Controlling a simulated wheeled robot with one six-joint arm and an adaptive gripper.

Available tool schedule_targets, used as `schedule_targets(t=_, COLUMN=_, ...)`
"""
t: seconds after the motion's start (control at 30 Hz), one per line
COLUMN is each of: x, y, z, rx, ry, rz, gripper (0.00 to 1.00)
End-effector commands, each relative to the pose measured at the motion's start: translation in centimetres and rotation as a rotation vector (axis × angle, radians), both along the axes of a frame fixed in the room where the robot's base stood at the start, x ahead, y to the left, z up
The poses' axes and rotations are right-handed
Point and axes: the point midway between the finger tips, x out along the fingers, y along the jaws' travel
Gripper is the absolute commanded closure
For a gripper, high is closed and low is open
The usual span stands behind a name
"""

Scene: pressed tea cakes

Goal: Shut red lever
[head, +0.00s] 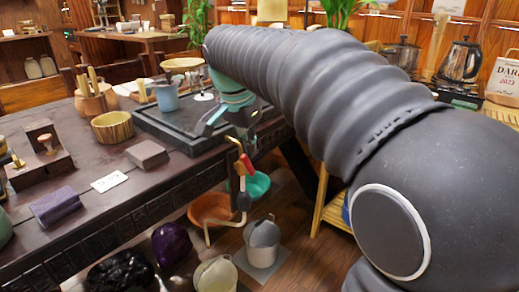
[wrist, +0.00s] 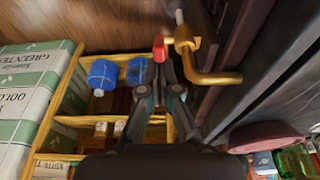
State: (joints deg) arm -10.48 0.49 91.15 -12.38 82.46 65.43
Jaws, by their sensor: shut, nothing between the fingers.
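The red lever (head: 247,163) sits on a brass tap (head: 242,188) beside the table's edge in the head view. In the wrist view the red lever (wrist: 159,48) is a small red piece at upper centre, left of the brass tap body (wrist: 187,42), whose bent spout runs down and right. My gripper (wrist: 163,67) is shut and empty, its fingertips just below the lever in that picture. I cannot tell whether they touch it. In the head view the gripper is above the lever, partly hidden by my arm.
The dark table (head: 85,215) holds a black tray (head: 165,128), a wooden bowl (head: 112,127) and small blocks. Below the tap are a grey pail (head: 262,240), an orange bowl (head: 209,207) and a teal bowl (head: 259,184). A wooden shelf (wrist: 78,121) with blue items stands left in the wrist view.

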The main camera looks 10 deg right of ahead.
Motion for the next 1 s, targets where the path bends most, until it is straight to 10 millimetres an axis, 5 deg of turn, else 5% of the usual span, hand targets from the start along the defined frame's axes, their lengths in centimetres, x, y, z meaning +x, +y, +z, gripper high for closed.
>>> schedule_targets(t=0.33, x=-1.3, y=2.2, z=-1.2, rx=-0.268, ry=-0.195, rz=0.008, gripper=1.0)
schedule_targets(t=1.0, x=-2.2, y=3.8, z=-2.4, rx=-0.265, ry=-0.191, rz=-0.002, gripper=1.0)
